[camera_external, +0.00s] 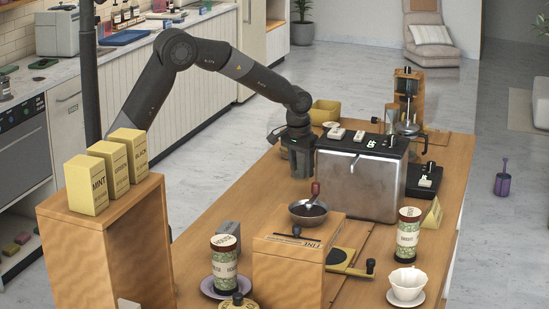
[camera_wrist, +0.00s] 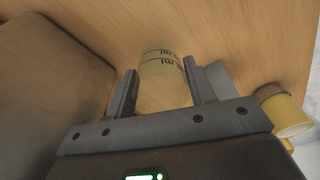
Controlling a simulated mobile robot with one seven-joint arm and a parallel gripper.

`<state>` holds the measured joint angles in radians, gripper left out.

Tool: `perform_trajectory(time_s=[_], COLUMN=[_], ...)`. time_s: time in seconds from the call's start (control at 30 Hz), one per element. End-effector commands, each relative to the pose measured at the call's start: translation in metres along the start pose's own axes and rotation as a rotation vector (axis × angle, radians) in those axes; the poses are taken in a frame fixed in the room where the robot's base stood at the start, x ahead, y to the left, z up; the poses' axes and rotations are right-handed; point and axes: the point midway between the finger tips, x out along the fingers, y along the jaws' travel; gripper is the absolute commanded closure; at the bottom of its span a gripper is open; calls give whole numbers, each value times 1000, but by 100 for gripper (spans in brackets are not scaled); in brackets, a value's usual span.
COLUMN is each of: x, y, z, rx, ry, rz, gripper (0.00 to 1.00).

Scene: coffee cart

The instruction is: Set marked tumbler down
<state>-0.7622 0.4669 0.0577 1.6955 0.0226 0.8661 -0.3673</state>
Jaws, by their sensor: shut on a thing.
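The marked tumbler (camera_wrist: 162,72) is a clear, yellowish cup with dark "ml" lines and figures. In the wrist view it stands between the two fingers of my gripper (camera_wrist: 161,92), which is shut on it. In the external view my gripper (camera_external: 300,163) points down over the wooden counter (camera_external: 235,200), just left of the steel coffee machine (camera_external: 362,185). The tumbler cannot be made out clearly there behind the dark fingers. I cannot tell whether its base touches the wood.
The machine is close beside my gripper on the right. A yellow container (camera_wrist: 292,118) shows at the wrist view's right; a yellow bin (camera_external: 324,112) stands behind. A grinder with a bowl (camera_external: 308,211) stands in front. Counter left of my gripper is bare.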

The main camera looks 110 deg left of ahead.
Motion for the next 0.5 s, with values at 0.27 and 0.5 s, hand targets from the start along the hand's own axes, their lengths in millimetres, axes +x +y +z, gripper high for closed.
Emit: perform_trajectory(time_s=[0.27, 0.5], x=[33, 34], y=[0, 0], z=[5, 4], rx=[0, 0], ry=[-2, -1], rz=[0, 0], gripper=[74, 74])
